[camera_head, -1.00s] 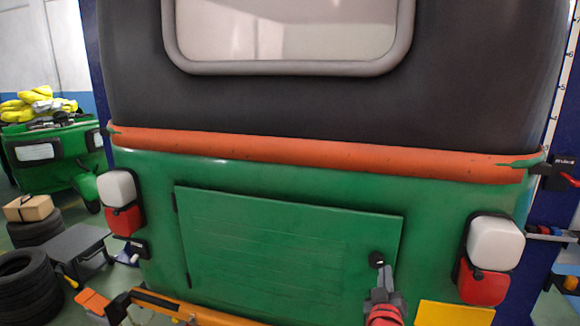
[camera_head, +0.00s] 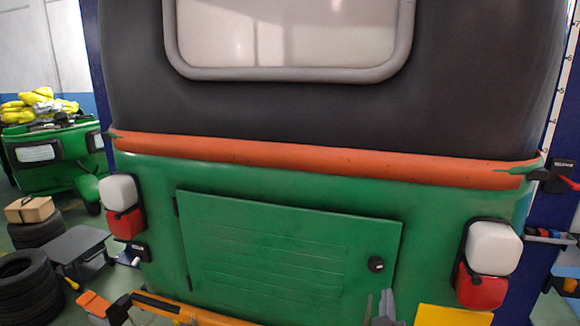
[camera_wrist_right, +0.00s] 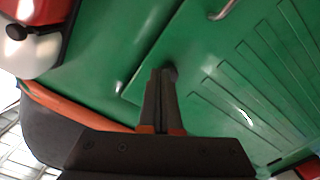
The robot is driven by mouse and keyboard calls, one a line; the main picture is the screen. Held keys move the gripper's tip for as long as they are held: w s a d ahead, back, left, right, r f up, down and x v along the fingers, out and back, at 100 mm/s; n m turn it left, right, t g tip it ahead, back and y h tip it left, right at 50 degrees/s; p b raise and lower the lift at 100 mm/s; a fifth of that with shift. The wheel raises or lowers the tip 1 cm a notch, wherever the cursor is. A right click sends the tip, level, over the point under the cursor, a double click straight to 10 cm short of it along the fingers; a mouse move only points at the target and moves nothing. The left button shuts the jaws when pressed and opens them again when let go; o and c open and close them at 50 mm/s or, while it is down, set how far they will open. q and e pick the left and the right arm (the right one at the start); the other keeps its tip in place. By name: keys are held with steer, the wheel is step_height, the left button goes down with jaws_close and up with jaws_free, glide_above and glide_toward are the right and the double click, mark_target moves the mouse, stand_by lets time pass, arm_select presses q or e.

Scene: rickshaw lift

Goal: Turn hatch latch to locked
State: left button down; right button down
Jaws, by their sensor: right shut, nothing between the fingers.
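The green hatch (camera_head: 285,250) is closed flat against the back of the green rickshaw. Its latch is a small black knob (camera_head: 376,264) near the hatch's right edge. Its exact turn angle is too small to tell. My right gripper (camera_head: 380,302) is below the latch at the bottom edge of the head view, shut and empty, apart from the knob there. In the right wrist view, the shut fingers (camera_wrist_right: 161,76) point at the hatch and partly cover the dark knob (camera_wrist_right: 171,71). My left gripper does not show.
A white and red tail lamp (camera_head: 488,262) stands right of the hatch, another (camera_head: 122,207) left of it. A yellow plate (camera_head: 453,315) is low at right. An orange bar (camera_head: 190,309) runs below the hatch. Tires (camera_head: 27,290) and a stool (camera_head: 73,250) are at left.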

steer(key=m, duration=1.1)
glide_toward(378, 265)
step_height(378, 265, down, 3)
steer(key=w+a, duration=0.2)
steer(key=a, duration=0.1)
steer(key=shift+m, duration=0.5)
steer(key=b+x, duration=0.1)
steer(key=x, duration=0.2)
steer(key=b+x, duration=0.2)
steer(key=x, duration=0.1)
steer(key=shift+d+f, duration=0.1)
steer(key=shift+f, duration=0.1)
steer(key=shift+w+d+r+b, duration=0.1)
steer(key=shift+w+r+b, duration=0.05)
steer(key=shift+w+b, duration=0.2)
steer(key=shift+w+r, duration=0.1)
steer(key=shift+d+r, duration=0.25)
steer(key=shift+d, duration=0.1)
steer(key=shift+f+b, duration=0.15)
steer(key=shift+b, duration=0.2)
